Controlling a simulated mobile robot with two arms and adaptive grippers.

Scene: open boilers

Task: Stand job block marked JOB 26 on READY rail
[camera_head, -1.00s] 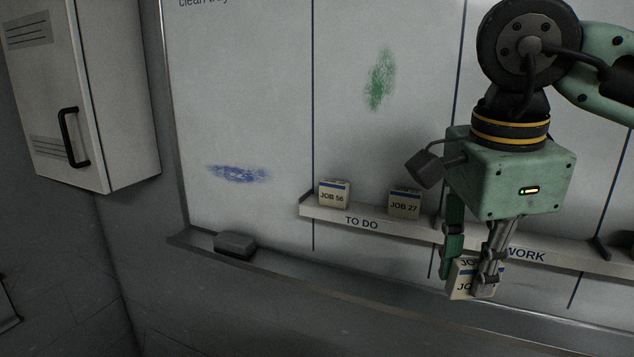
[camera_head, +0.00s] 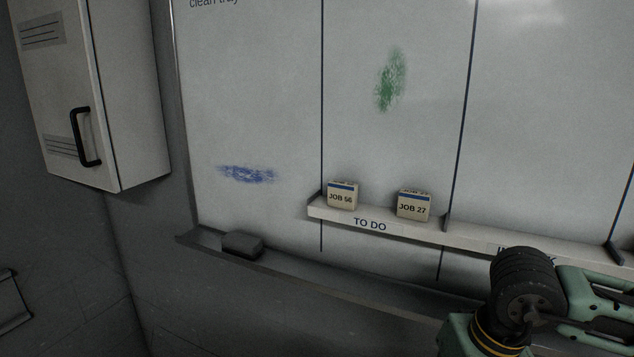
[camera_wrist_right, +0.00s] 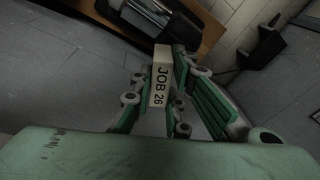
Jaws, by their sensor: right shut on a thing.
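The job block marked JOB 26 (camera_wrist_right: 161,79) is pale with dark lettering and shows in the right wrist view. My right gripper (camera_wrist_right: 163,92) is shut on it, with green and grey fingers on both sides. In the head view only my right wrist and arm show at the lower right; the fingers and block are below the frame. The rail marked TO DO (camera_head: 385,226) runs along the whiteboard, and a rail further right has a label partly hidden by my arm. No READY label shows. My left gripper is not in view.
Blocks JOB 56 (camera_head: 342,196) and JOB 27 (camera_head: 413,207) stand on the TO DO rail. A dark eraser (camera_head: 242,244) lies on the board's lower ledge. A wall cabinet (camera_head: 75,95) is at left. In the wrist view a wooden surface (camera_wrist_right: 207,28) and a dark object (camera_wrist_right: 262,48) appear.

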